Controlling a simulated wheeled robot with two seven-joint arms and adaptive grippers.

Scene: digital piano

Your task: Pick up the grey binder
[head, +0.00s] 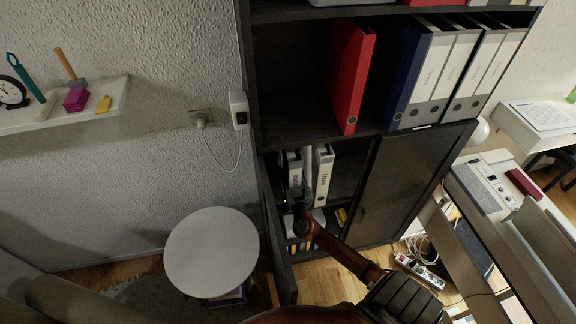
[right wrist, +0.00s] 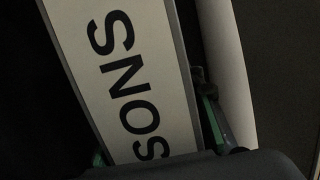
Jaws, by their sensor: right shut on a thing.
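The grey binder (head: 293,168) stands in the lower left compartment of the dark cabinet, its lower part hidden behind my right gripper. My right gripper (head: 298,192) reaches into this compartment and is shut on the binder. In the right wrist view the binder's spine (right wrist: 130,70) fills the middle, with a pale label and large dark letters. Green-edged parts of the right gripper's fingers (right wrist: 155,140) show on both sides of the spine. My left gripper is not in view.
Another pale binder (head: 323,172) stands close on the right. The cabinet's left door (head: 279,245) is open, and its right panel (head: 405,185) covers the other half. Red (head: 350,80) and blue (head: 408,80) binders stand above. A round white table (head: 211,250) is left.

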